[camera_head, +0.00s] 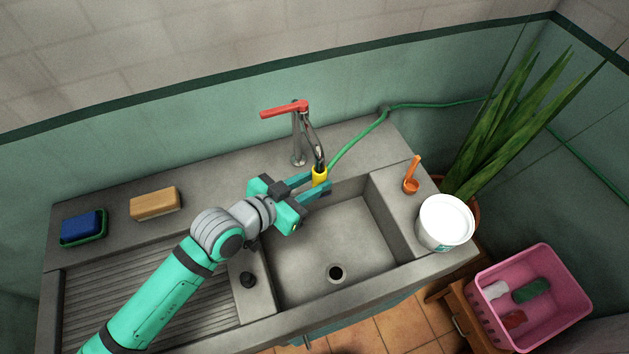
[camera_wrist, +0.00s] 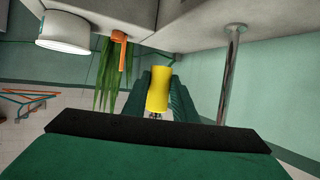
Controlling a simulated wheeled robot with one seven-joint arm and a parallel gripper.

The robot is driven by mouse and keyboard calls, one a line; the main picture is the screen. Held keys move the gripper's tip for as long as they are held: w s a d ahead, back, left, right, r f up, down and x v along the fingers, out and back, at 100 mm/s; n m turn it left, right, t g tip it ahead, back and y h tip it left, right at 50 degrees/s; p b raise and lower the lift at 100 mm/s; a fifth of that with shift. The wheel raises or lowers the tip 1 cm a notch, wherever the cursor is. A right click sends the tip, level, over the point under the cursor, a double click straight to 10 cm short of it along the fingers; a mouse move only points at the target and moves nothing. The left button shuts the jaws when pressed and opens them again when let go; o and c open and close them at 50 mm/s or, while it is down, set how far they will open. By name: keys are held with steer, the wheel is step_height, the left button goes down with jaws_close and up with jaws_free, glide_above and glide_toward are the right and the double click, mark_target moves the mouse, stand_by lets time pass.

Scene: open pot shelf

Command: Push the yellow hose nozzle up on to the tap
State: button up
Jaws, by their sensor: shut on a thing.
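The yellow hose nozzle (camera_head: 319,177) is upright between the fingers of my gripper (camera_head: 317,182), over the back of the sink. My gripper is shut on the nozzle, which also shows between the green fingers in the wrist view (camera_wrist: 158,88). The chrome tap (camera_head: 298,140) with a red lever (camera_head: 284,109) stands behind the sink. Its curved spout comes down to the top of the nozzle. I cannot tell whether the spout end is inside the nozzle or just above it. The tap's post shows in the wrist view (camera_wrist: 232,75), whose picture is upside down.
A green hose (camera_head: 372,125) runs from near the nozzle to the right wall. An orange scoop (camera_head: 412,180) and a white tub (camera_head: 445,222) stand right of the sink (camera_head: 300,267). The basin is empty.

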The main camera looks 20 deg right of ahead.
steer(key=shift+r, duration=0.5)
stand_by(0.6)
steer(key=o, duration=1.1)
steer(key=shift+s+a+r, duration=0.1)
steer(key=shift+s+a, duration=0.05)
steer(key=shift+a, duration=0.3)
steer(key=v, duration=0.9)
steer(key=shift+s+a+r, duration=0.15)
steer(key=shift+s+a, duration=0.15)
